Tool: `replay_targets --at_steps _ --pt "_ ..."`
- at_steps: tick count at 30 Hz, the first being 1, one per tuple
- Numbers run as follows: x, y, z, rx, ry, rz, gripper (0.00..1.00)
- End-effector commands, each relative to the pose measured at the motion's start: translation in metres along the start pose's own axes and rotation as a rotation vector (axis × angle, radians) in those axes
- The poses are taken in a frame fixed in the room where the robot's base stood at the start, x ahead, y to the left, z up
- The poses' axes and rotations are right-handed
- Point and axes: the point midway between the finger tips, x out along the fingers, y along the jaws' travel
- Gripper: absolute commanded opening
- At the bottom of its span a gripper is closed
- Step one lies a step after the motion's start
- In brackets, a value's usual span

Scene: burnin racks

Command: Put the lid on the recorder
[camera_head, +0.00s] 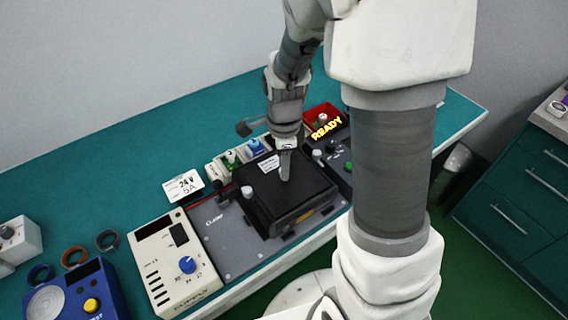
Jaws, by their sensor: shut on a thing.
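A black boxy unit, which looks like the recorder (291,222), sits on a grey plate on the bench, with a yellow label on its front side. A flat black lid (310,180) with a small white label lies over its top. Whether the lid is fully seated or slightly raised I cannot tell. My gripper (285,173) points down at the middle of the lid and is shut on it. The grip point itself is hidden by the fingers.
The grey plate (225,240) has white knobs beside the unit. A beige supply box (172,262) with a blue knob stands front left, and a blue device (75,295) is further left. The back-left bench is clear.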

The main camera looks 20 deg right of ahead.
Motion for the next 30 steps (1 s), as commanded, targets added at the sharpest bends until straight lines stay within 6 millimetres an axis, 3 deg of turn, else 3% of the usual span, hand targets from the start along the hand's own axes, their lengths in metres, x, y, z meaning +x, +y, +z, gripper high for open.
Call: replay_targets --at_steps 12,13,18,30 --pt "0.0014 0.0 0.0 0.0 0.0 0.0 0.0" --pt "0.0014 0.0 0.0 0.0 0.0 0.0 0.33" --pt "0.0014 0.0 0.0 0.0 0.0 0.0 0.64" --pt "-0.0023 0.0002 0.0 0.0 0.0 0.001 0.65"
